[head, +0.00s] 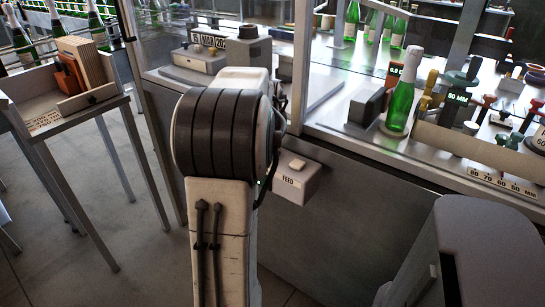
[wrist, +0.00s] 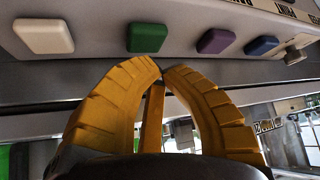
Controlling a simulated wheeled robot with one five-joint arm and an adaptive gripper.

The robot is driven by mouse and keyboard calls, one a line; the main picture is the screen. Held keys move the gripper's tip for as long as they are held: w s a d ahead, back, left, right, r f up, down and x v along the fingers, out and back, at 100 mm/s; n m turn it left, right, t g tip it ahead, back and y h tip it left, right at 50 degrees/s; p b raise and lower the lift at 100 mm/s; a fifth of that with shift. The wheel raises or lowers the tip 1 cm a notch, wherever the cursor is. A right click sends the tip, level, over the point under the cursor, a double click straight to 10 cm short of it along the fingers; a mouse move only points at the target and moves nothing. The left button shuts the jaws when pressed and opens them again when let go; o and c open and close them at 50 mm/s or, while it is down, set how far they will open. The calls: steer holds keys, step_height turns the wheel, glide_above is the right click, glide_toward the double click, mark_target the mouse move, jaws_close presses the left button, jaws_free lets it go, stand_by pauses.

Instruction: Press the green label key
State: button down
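The green key (wrist: 147,38) is a rounded block on a grey panel (wrist: 95,62) in the upper part of the wrist view. A white key (wrist: 44,36) is to its left; a purple key (wrist: 216,41) and a blue key (wrist: 261,46) are to its right. In the picture the tips are just below and right of the green key, with a gap showing. In the head view my arm hides the gripper, and I cannot make out the green key.
A box marked FEED (head: 297,178) with a pale button sticks out from the bench front. A green bottle (head: 401,92) stands on the bench among tools. A side stand (head: 62,125) holds wooden blocks at left. Clear floor shows between the stand and my arm.

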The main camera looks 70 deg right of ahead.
steer(key=c, duration=1.9)
jaws_free()
jaws_close()
steer(key=shift+f, duration=0.2)
steer(key=shift+f+b, duration=0.2)
steer(key=shift+b, duration=0.2)
steer(key=shift+f+b, duration=0.5)
steer(key=shift+f, duration=0.05)
steer(key=shift+r, duration=0.15)
steer(key=shift+r+p, duration=0.8)
steer(key=shift+r, duration=0.05)
